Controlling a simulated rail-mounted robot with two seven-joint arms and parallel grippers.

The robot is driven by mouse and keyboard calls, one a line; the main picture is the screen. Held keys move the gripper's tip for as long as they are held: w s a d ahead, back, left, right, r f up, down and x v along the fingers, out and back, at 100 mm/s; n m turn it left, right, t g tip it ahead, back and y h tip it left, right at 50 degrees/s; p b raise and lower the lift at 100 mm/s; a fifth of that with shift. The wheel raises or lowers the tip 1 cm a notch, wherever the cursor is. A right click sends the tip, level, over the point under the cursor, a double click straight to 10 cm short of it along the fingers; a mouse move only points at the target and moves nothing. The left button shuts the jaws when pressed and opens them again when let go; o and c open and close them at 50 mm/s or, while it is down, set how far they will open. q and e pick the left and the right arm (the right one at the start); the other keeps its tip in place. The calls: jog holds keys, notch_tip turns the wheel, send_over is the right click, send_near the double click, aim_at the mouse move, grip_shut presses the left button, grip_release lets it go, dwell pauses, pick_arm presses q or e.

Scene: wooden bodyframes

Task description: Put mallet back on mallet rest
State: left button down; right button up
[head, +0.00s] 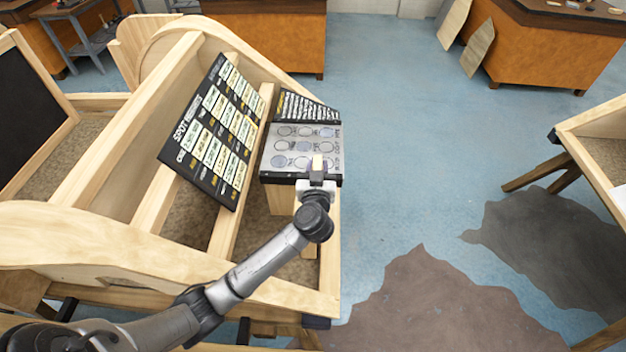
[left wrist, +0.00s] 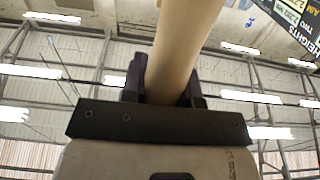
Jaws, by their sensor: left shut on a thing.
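My left gripper (head: 318,172) is above the front edge of a small panel with circles (head: 300,133) in the head view. It is shut on a pale wooden shaft, seemingly the mallet's handle (head: 317,162). In the left wrist view the mallet (left wrist: 178,50) shows as a thick, smooth wooden shaft between the dark fingers (left wrist: 165,92), running up out of the picture. The mallet's head is not visible in either view. I cannot make out the mallet rest. My right gripper is not in view.
The panel sits at the right side of a wooden bodyframe (head: 95,222). A black board with pale labels (head: 215,132) leans inside the frame. Another wooden frame (head: 600,150) stands at the right. Open blue floor (head: 400,120) lies between them.

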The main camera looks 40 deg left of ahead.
pick_arm(q)
jog(key=shift+a+f, duration=0.5)
jog(key=shift+a, duration=0.3)
jog(key=shift+f, duration=0.45)
jog(key=shift+f+b, duration=0.75)
jog(key=shift+f, duration=0.9)
jog(key=c, duration=0.9)
grip_release()
